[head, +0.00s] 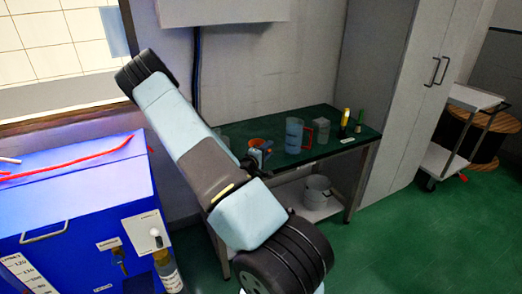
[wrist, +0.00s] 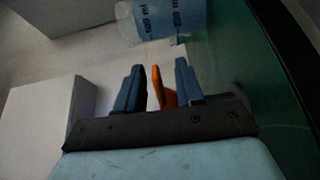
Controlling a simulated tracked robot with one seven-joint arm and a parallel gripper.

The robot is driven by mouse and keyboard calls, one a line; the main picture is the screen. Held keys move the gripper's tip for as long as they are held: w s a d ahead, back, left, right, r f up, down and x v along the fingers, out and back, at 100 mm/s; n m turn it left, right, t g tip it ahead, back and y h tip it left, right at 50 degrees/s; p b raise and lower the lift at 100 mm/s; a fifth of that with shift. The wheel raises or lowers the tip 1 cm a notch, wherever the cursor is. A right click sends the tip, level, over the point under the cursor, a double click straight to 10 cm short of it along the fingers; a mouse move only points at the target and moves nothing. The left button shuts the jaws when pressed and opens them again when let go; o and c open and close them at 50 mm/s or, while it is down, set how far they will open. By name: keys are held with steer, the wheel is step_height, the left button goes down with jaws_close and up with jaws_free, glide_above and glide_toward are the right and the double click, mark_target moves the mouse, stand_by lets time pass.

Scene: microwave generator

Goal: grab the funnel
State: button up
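The orange funnel (head: 257,142) is on the green-topped table (head: 283,118), partly hidden by my gripper (head: 258,157). In the wrist view, my gripper (wrist: 158,86) has its two blue fingers apart. An orange upright part of the funnel (wrist: 164,92) stands between them, with gaps visible on both sides. The rest of the funnel is hidden behind the gripper body in that view. I cannot tell whether either finger touches it.
A blue measuring beaker (head: 293,136) stands right of the funnel and shows in the wrist view (wrist: 170,18). A clear container (head: 323,132) and a yellow-topped bottle (head: 344,120) stand further right. A blue cabinet (head: 80,225) is at left. A pale pot (head: 317,192) sits on the lower shelf.

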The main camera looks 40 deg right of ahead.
steer(key=shift+w+d, duration=0.15)
steer(key=shift+d, duration=0.4)
steer(key=shift+c, duration=0.4)
jaws_close()
